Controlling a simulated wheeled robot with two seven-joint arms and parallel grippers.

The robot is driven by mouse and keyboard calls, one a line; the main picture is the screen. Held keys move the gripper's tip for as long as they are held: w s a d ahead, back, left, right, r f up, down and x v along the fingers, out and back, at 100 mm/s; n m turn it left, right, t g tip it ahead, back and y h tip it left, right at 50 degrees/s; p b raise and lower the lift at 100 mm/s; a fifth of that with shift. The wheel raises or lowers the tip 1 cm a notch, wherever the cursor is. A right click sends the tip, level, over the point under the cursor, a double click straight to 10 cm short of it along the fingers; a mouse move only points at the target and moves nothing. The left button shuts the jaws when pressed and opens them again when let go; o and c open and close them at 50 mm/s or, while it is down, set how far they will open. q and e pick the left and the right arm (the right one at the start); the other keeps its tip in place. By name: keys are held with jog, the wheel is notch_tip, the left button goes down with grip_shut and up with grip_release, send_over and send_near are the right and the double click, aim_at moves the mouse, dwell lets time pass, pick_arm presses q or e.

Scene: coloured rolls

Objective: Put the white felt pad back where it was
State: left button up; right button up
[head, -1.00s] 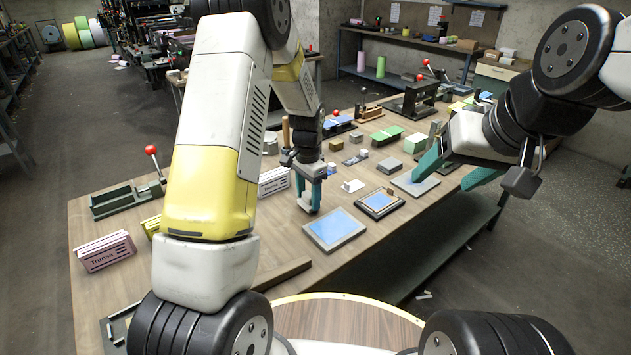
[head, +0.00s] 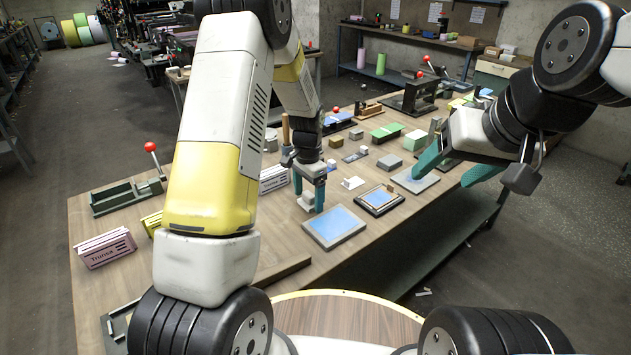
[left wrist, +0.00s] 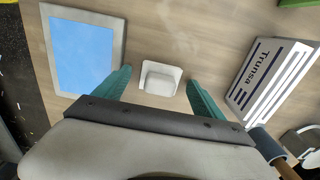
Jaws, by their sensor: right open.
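The white pad (left wrist: 160,78) lies on the wooden table, a small pale square with a raised white block shape at its middle. In the head view the pad (head: 306,202) is partly hidden by my left gripper (head: 314,193). In the left wrist view my left gripper (left wrist: 159,92) is open, with the pad between and just beyond its fingertips, apart from both. I cannot tell how high the fingers are above the table. My right gripper (head: 454,173) is open and empty over the right part of the table.
A blue-topped tray (head: 334,228) lies right of the left gripper, a dark-framed one (head: 380,200) beyond it. A white Trunsa box (left wrist: 270,82) stands at the other side. A small white block (head: 352,183) and several coloured blocks lie further back. A pink box (head: 105,249) stands front left.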

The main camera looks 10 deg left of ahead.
pick_arm(q)
notch_tip(320, 180, up, 8)
jog(key=shift+f, duration=0.1)
jog(key=s+a+r+n+t+h, duration=0.1)
jog(key=s+r+n+t, duration=0.1)
jog(key=s+r, duration=0.5)
jog(key=s+a+r+n+t, duration=0.15)
jog(key=s+r, duration=0.25)
jog(key=r, duration=0.5)
jog(key=s+r+n+t+h, duration=0.1)
jog(key=s+r+n, duration=0.3)
jog(key=s, duration=1.1)
jog(key=shift+d+r+n+t, duration=0.2)
jog(key=shift+n+t, duration=0.25)
jog(key=shift+t, duration=0.4)
